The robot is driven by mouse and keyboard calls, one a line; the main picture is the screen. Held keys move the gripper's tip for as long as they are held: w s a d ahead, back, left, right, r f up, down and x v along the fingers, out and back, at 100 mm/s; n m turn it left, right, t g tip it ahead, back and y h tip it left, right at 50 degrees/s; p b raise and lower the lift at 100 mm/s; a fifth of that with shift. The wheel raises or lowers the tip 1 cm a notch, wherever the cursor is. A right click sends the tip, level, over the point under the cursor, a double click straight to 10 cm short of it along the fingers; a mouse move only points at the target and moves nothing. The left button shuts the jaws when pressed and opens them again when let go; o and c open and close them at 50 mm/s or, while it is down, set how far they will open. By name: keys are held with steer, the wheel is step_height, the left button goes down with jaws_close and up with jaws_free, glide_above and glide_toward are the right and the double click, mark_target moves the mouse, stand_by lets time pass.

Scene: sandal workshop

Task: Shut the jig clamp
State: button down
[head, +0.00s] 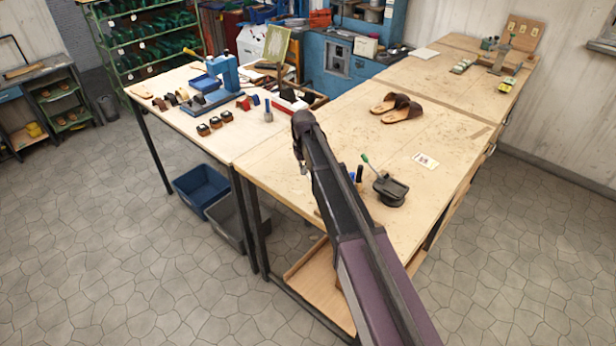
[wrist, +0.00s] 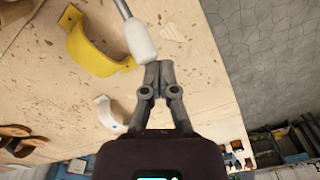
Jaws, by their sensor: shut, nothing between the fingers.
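In the head view a dark clamp-like fixture (head: 392,190) stands on the near bench. Its lever with a green handle (head: 366,159) tilts up to the left; I take this to be the jig clamp. In the wrist view my gripper (wrist: 158,66) is shut and empty over pale wood. A metal rod with a white grip (wrist: 140,40) lies just left of the fingertips; I cannot tell if they touch, or if it belongs to the clamp.
A yellow curved strap (wrist: 95,48) and a white curved piece (wrist: 108,113) lie left of my gripper. Brown sandals (head: 397,108) and a small card (head: 425,161) lie on the bench. A blue press (head: 222,72) stands on the left bench. Bins (head: 201,188) sit below.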

steer(key=shift+f+b, duration=0.95)
steer(key=shift+f, duration=0.2)
